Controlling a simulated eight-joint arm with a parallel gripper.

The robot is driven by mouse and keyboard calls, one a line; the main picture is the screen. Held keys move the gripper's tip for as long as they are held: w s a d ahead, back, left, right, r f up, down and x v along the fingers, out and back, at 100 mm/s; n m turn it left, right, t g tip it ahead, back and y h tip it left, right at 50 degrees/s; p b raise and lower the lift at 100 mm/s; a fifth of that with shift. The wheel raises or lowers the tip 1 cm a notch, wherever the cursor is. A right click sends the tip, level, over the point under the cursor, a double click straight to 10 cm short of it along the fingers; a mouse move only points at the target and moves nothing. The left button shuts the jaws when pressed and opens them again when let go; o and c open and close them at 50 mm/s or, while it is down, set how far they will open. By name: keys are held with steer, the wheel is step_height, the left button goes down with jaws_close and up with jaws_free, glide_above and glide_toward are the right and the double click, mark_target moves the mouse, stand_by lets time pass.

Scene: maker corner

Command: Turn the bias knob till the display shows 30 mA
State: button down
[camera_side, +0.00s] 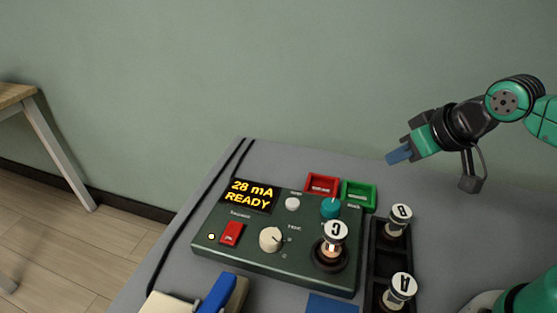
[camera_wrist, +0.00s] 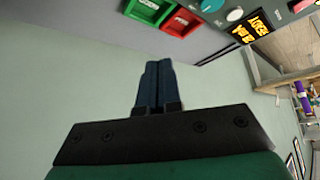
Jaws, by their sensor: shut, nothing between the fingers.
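The dark green tester (camera_side: 215,245) lies on the grey table. Its display (camera_side: 249,195) reads 28 mA READY in yellow, and it also shows in the wrist view (camera_wrist: 257,27). A teal knob (camera_side: 330,208) sits at the panel's back right, partly behind tube C; it also shows in the wrist view (camera_wrist: 235,14). A small white knob (camera_side: 292,203) and a larger cream knob (camera_side: 271,239) are on the panel too. I cannot read for certain which label says bias. My gripper (camera_side: 397,156) is shut and empty, raised above the table, right of the tester and touching nothing.
Tube C (camera_side: 336,233) stands upright in the tester's socket. Tubes B (camera_side: 400,217) and A (camera_side: 402,287) stand in a black rack at right. Red (camera_side: 322,184) and green (camera_side: 358,194) trays lie behind the tester. A red switch (camera_side: 231,233) is on the panel's left.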

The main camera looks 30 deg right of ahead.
mark_target(332, 204)
steer(key=c, duration=1)
jaws_free()
steer(key=shift+a, duration=0.1)
steer(key=o, duration=0.4)
steer(key=shift+w+a+n+g, duration=0.2)
steer(key=shift+w+n+g, duration=0.1)
steer(key=shift+g, duration=0.1)
steer(key=shift+o, duration=1.1)
steer(key=w+a+n+g, duration=0.1)
steer(key=w+a+f+n+g, duration=0.1)
steer(key=a+n+g, duration=0.1)
steer(key=shift+w+a, duration=0.1)
steer(key=a+f+n+g, duration=0.1)
steer(key=w+a+f+n+g, duration=0.1)
steer(key=a+f+n+g, duration=0.1)
steer(key=shift+w+a+f+n, duration=0.2)
steer(key=shift+w+a+n, duration=0.1)
steer(key=shift+w, duration=0.05)
steer(key=shift+a+f, duration=0.15)
steer(key=shift+f, duration=2.85)
